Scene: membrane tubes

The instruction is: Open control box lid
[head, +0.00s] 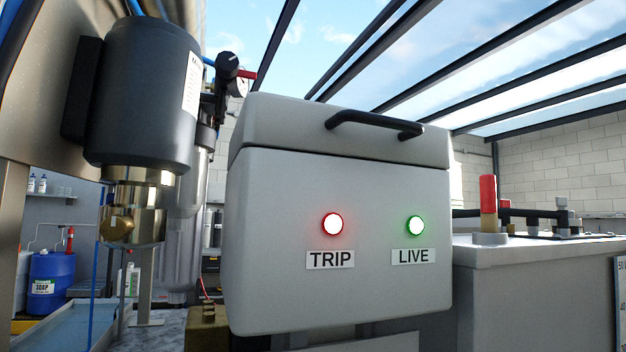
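The control box (285,270) is a light grey box in the middle of the view. Its lid (285,130) sits closed on top, with a thin dark seam between lid and body. A black bar handle (372,122) is fixed to the lid's front face near the top. A lamp above the TRIP label (330,260) glows red at its rim, and a lamp above the LIVE label (413,257) glows green at its rim. My gripper does not show in this view, and nothing touches the handle.
A dark motor or pump unit (140,95) hangs close on the left, with a clear cylinder (180,240) behind it. A grey cabinet (530,290) with a red-topped post (488,200) stands at right. A blue soap drum (52,282) is at lower left. Space before the box looks clear.

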